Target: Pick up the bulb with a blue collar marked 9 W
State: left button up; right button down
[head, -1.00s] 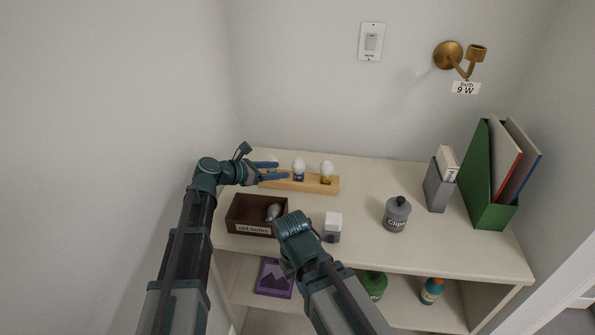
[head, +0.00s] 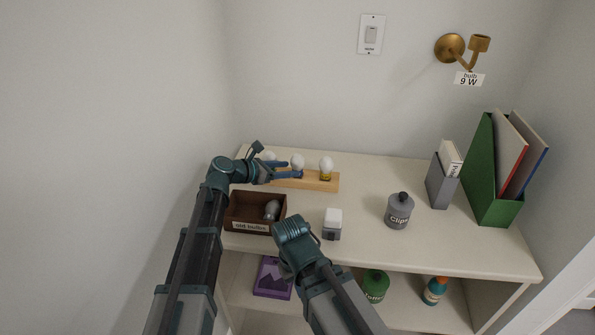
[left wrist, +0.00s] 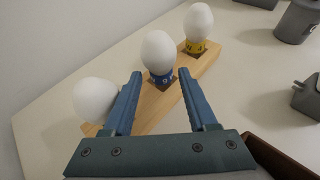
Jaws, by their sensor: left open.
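The bulb with a blue collar (head: 298,161) stands upright in the middle of a wooden rack (head: 322,183). In the left wrist view this bulb (left wrist: 159,52) is white, and its collar has a small white mark, partly readable as 9. My left gripper (left wrist: 160,76) is open, its fingers pointing at this bulb, one to each side in the picture. I cannot tell whether they touch it. In the head view the left gripper (head: 293,170) reaches in from the left, over the rack. My right arm shows, but its gripper does not.
A yellow-collared bulb (left wrist: 198,24) and another white bulb (left wrist: 94,98) flank it. The "old bulbs" box (head: 236,212) holds a grey bulb. A white-topped grey item (head: 332,225) and a Clips jar (head: 399,212) stand rightward. A brass wall fixture (head: 450,47) is labelled bulb 9 W.

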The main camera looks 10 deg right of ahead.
aim_at(293, 159)
pick_arm(q)
jog(key=x, duration=0.2)
jog(key=shift+w+d+f, duration=0.15)
jog(key=shift+d+f, duration=0.15)
pick_arm(e)
jog(key=shift+f, duration=0.65)
pick_arm(q)
grip_shut()
jog(key=shift+r, duration=0.15)
pick_arm(e)
jog(key=shift+r, duration=0.1)
